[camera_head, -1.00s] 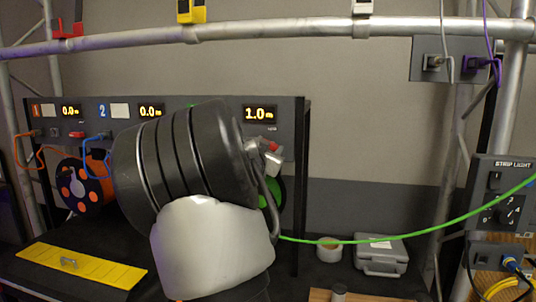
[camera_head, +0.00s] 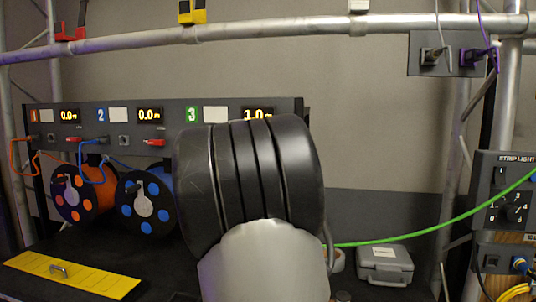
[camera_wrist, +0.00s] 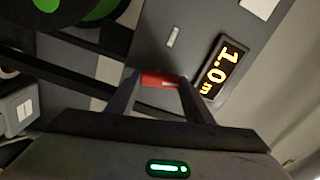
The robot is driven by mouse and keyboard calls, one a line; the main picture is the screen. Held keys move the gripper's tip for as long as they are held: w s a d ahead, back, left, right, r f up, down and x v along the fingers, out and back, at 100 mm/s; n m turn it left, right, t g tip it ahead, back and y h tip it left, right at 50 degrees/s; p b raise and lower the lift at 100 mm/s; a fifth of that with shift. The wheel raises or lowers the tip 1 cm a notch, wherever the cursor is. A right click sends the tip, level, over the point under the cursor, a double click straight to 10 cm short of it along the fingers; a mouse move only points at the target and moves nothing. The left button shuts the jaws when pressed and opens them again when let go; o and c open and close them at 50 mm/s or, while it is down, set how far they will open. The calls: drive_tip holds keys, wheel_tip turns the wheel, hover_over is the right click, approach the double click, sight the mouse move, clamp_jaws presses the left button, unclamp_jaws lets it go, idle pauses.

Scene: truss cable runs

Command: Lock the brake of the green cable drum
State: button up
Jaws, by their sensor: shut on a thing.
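The green cable drum shows in part at the top left of the wrist view (camera_wrist: 95,8); in the head view my arm hides it. The red brake lever (camera_wrist: 160,79) of station 3 is between the fingertips of my gripper (camera_wrist: 158,83), against the grey panel. The gripper is shut on this lever. The station 3 display (camera_wrist: 217,68) beside it reads 1.0. In the head view my arm covers the gripper and this lever, and the green label 3 (camera_head: 193,114) shows above. The green cable (camera_head: 430,232) runs out to the right from behind my arm.
The orange drum (camera_head: 74,205) and blue drum (camera_head: 150,213) stand left, each below a red lever. A yellow plate with a handle (camera_head: 85,282) lies front left. A grey case (camera_head: 385,263) sits right of my arm. A switch box (camera_head: 507,205) stands far right.

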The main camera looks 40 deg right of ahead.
drive_tip(key=shift+m+b, duration=0.6)
drive_tip(key=shift+m, duration=0.7)
drive_tip(key=o, duration=1.1)
drive_tip(key=shift+m, duration=0.3)
drive_tip(key=shift+c, duration=0.2)
drive_tip(key=v, duration=1.7)
drive_tip(key=shift+s+p, duration=0.25)
drive_tip(key=shift+p, duration=0.2)
drive_tip(key=shift+a, duration=0.2)
